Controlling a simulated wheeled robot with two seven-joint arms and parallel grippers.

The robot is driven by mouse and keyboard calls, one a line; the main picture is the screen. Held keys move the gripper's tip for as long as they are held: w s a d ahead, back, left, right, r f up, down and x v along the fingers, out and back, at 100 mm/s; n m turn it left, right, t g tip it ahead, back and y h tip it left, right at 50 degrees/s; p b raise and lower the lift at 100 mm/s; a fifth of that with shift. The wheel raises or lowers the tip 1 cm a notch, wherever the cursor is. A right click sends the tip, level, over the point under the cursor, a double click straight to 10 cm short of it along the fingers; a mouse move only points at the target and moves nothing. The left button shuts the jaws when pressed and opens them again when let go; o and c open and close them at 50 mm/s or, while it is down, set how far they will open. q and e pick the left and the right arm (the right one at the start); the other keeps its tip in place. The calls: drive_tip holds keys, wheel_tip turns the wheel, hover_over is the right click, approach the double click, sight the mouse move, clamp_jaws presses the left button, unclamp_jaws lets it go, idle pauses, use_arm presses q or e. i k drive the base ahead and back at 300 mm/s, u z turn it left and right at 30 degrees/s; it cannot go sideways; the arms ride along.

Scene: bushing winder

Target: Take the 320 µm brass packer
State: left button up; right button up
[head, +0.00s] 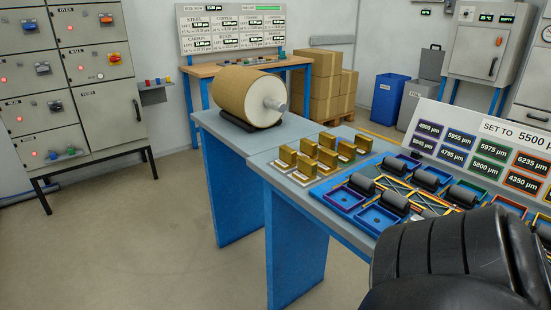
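Several brass packers stand in rows on pale bases on the blue-legged table, such as a near-left one (307,165), a far-right one (363,142) and a far one (327,140). They are upright gold blocks. Any size marks on them are too small to read, so I cannot tell which is the 320 µm packer. Neither gripper shows in the head view. A dark part of my own arm fills the bottom right corner and hides part of the table.
Behind the packers, a tan roll (245,97) lies in a black cradle. To their right are coloured trays (378,218) with dark rollers (396,202) and a sign board (490,150) reading "SET TO 5500 µm". The floor (165,240) left of the table is clear.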

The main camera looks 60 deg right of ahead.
sight(328, 160)
drive_tip(key=i, duration=1)
drive_tip(key=z, duration=2.45)
